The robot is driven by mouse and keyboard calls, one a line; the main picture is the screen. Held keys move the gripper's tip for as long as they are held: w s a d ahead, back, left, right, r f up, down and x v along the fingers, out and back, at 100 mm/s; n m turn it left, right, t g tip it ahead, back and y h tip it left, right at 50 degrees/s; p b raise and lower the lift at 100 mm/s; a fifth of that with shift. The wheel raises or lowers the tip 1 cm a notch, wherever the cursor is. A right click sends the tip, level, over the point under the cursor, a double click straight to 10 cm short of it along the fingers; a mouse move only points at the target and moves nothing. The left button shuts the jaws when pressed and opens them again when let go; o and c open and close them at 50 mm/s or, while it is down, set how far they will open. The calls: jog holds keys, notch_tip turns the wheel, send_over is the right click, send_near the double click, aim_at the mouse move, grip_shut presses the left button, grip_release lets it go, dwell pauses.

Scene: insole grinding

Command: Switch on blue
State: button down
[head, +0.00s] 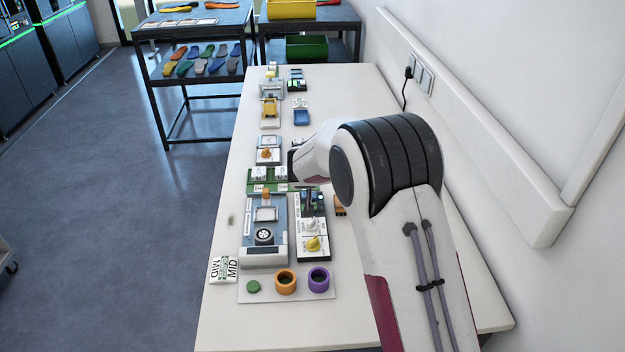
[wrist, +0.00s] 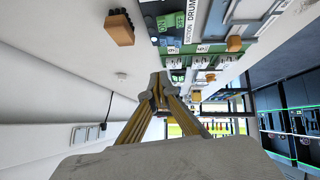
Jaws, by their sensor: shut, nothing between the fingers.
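Several small devices stand in rows on the white table. A blue-grey device (head: 279,209) with a round dial stands near the front, and a dark panel (head: 320,205) with switches and a yellow knob (head: 313,243) is to its right. I cannot tell which blue thing has the switch. My gripper shows in the wrist view (wrist: 159,79), its fingertips together and empty, apart from the panels; in the head view my arm hides most of it.
A green labelled panel (head: 268,186) lies behind the blue-grey device. Orange (head: 286,281) and purple (head: 319,280) rings and a green disc (head: 253,286) sit on a front tray. A wall with a ledge (head: 520,190) bounds the right. An orange block shows in the wrist view (wrist: 119,28).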

jog(key=shift+s+d+r, duration=0.15)
jog(key=shift+s+r, duration=0.75)
jog(key=shift+s+d+r, duration=0.15)
jog(key=shift+s+r, duration=0.7)
jog(key=s+d+r+n+g+h, duration=0.1)
jog(key=s+d+g, duration=0.1)
jog(key=s+d, duration=0.5)
jog(key=s+d+n+g+h, duration=0.1)
jog(key=s+d+g, duration=0.15)
jog(key=s, duration=0.85)
jog(key=s+r+m+y, duration=0.1)
jog(key=s+r, duration=0.3)
jog(key=s, duration=0.5)
jog(key=s+r+m+y, duration=0.1)
jog(key=s+r, duration=0.3)
jog(key=s, duration=0.6)
jog(key=s+r+t+y, duration=0.1)
jog(key=s+r, duration=0.3)
jog(key=s, duration=0.6)
jog(key=shift+d+r+m+y, duration=0.3)
jog(key=shift+d+r+m, duration=0.05)
jog(key=shift+m, duration=0.05)
